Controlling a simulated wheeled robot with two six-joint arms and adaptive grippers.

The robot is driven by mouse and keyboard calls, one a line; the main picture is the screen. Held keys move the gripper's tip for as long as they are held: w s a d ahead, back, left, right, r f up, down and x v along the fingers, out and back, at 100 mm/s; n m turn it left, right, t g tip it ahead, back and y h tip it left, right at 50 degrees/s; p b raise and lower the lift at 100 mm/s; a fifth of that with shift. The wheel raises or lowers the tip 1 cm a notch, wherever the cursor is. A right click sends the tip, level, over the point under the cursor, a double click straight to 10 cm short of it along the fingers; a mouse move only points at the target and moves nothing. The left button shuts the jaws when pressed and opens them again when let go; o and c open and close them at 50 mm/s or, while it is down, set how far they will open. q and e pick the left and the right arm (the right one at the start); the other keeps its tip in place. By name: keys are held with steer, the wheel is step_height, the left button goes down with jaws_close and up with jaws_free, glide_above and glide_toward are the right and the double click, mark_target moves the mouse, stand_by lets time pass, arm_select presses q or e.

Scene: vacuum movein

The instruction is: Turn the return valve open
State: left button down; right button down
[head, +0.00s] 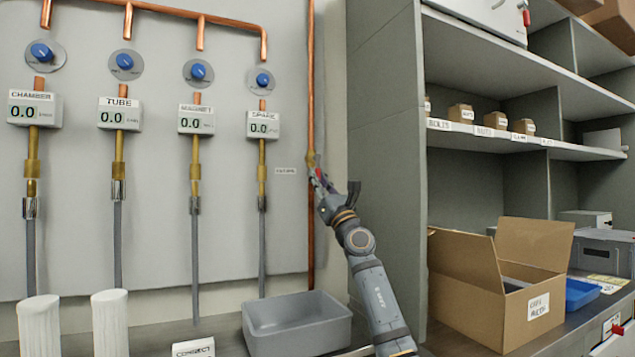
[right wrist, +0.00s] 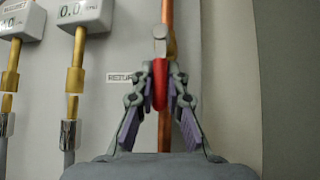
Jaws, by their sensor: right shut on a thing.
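The return valve sits on the vertical copper pipe (head: 311,100) at the right end of the grey panel. Its red lever (right wrist: 159,88) shows in the right wrist view, pointing down along the pipe, below a metal valve body (right wrist: 160,42). A small label reading "RETURN" (head: 285,171) is on the panel to its left. My right gripper (head: 319,178) is at the valve, shut on the red lever, with a finger on each side. The lever is mostly hidden by the gripper in the head view. My left gripper is not in view.
Gauges labelled Chamber (head: 34,108), Tube, Magnet and Spare (head: 263,125), with blue knobs above, hang left of the valve. A grey bin (head: 297,322) stands below. A shelf unit's side wall (head: 385,150) is close to the right, with an open cardboard box (head: 470,290) beyond.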

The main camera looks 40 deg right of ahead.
steer(key=shift+h, duration=0.3)
steer(key=c, duration=1.3)
jaws_free()
steer(key=shift+c, duration=0.2)
steer(key=shift+r, duration=0.1)
step_height(320, 180, up, 10)
steer(key=shift+f, duration=0.1)
steer(key=shift+f, duration=0.1)
